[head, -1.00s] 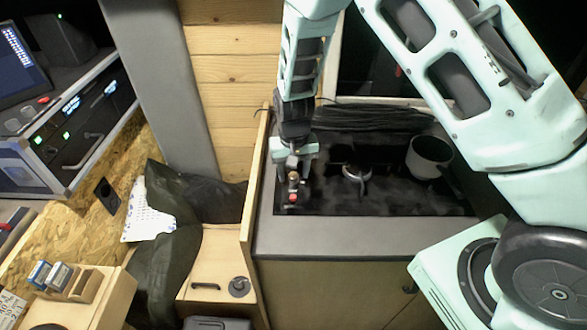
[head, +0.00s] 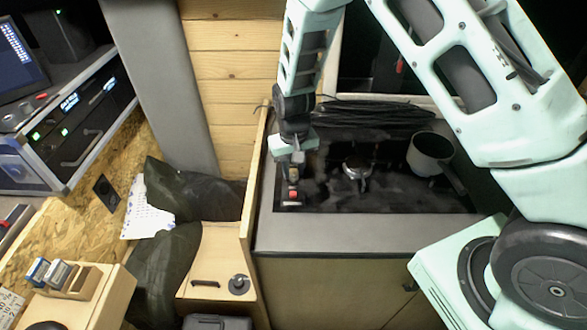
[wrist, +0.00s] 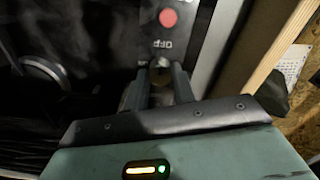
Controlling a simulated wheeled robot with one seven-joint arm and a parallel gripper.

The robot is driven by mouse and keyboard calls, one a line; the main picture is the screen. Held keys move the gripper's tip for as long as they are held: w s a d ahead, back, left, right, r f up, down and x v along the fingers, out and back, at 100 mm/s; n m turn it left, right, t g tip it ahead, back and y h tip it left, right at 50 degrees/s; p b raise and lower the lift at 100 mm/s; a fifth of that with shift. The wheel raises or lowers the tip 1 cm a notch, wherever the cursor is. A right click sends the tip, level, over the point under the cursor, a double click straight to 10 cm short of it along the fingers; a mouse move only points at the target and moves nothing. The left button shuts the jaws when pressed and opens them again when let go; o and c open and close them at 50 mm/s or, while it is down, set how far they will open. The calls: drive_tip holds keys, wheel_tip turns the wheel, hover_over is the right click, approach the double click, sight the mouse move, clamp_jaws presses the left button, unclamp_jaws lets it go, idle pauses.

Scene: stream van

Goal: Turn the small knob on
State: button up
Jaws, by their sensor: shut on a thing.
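My gripper (head: 293,178) reaches straight down to the control strip at the left end of the black cooktop (head: 400,200). In the wrist view, my gripper (wrist: 161,78) has its two fingers close together around the small knob (wrist: 161,62), beside a printed "OFF" label. The knob is mostly hidden by the fingers, so its exact angle cannot be told. A red round button (wrist: 168,18) sits just beyond the label. It also shows in the head view (head: 293,194), just below the fingertips.
A burner (head: 357,170) and a dark saucepan (head: 430,155) stand to the right on the cooktop. A wooden partition (head: 252,180) rises close on the left. Black cables (head: 380,112) lie behind. A stamp rack (head: 70,278) is at the lower left.

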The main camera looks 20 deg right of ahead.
sight(293, 172)
drive_tip(key=n+b, duration=0.1)
drive_tip(key=n, duration=0.3)
drive_tip(key=shift+b, duration=0.35)
drive_tip(key=n, duration=0.4)
drive_tip(key=shift+b, duration=0.4)
drive_tip(key=n, duration=0.4)
drive_tip(key=shift+n, duration=2.2)
drive_tip(key=o, duration=1)
wheel_tip(293, 172, up, 18)
drive_tip(key=shift+f+b, duration=0.25)
drive_tip(key=shift+b, duration=0.75)
